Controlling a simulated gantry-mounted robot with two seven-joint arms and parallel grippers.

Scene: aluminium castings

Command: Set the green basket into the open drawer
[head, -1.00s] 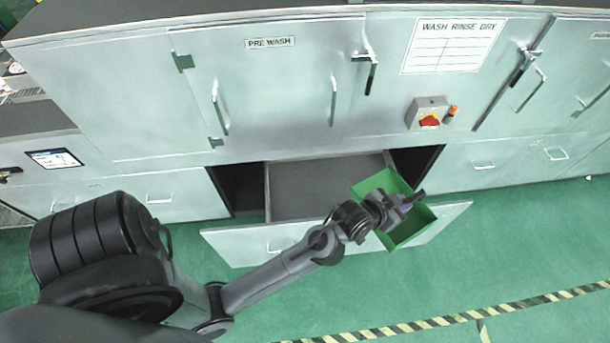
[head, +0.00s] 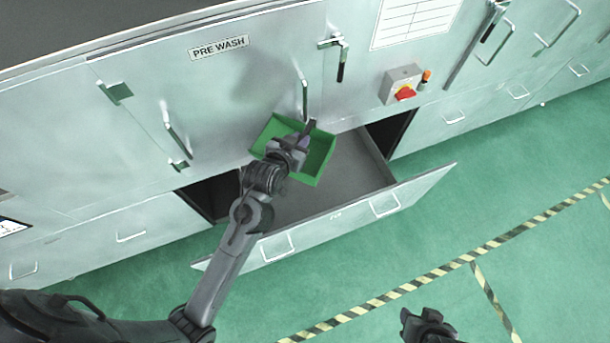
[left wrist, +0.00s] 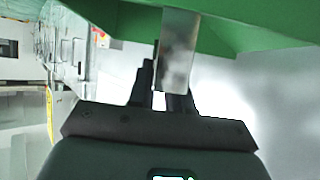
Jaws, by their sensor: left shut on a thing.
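The drawer's visible floor is bare and grey.
The cabinet door marked PRE WASH (head: 225,85) stands behind, with a projecting handle (head: 304,98) close to the basket. The drawer front (head: 345,222) sticks out over the green floor.

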